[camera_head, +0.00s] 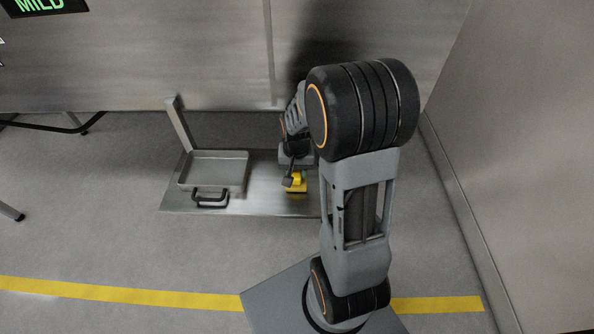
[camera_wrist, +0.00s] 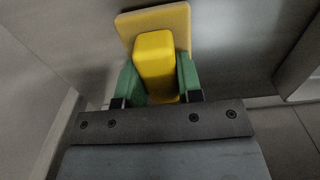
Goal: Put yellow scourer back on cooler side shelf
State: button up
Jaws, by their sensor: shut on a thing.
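The yellow scourer (camera_head: 296,187) has a thick upright yellow block (camera_wrist: 155,60) on a flatter, paler yellow-orange pad (camera_wrist: 172,17). My gripper (camera_head: 294,178) is shut on the block, with a green finger on each side in the wrist view (camera_wrist: 158,80). In the head view, the scourer is over the right part of a flat metal shelf (camera_head: 265,200). I cannot tell whether the pad touches the shelf or hangs just above it. My gripper and arm hide part of the scourer and the shelf's right end.
A square metal pan (camera_head: 218,168) with a dark handle (camera_head: 210,197) takes up the shelf's left part. An upright metal bracket (camera_head: 179,124) rises behind it. A large metal wall (camera_head: 180,60) stands behind, another (camera_head: 505,150) at right.

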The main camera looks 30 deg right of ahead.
aim_at(296, 171)
jog(key=shift+f, duration=0.2)
jog(key=o, duration=0.9)
jog(key=shift+o, duration=0.2)
notch_tip(296, 171, up, 12)
jog(key=s+a+r+n+t, duration=0.2)
jog(key=s+a+n+t, duration=0.1)
jog(key=s+a+n, duration=0.3)
jog(key=s+a, duration=0.2)
jog(key=s, duration=0.2)
jog(key=shift+r+t, duration=0.3)
jog(key=shift+r, duration=0.05)
jog(key=shift+a, duration=0.1)
jog(key=shift+r+p, duration=0.65)
jog(key=shift+p, duration=0.05)
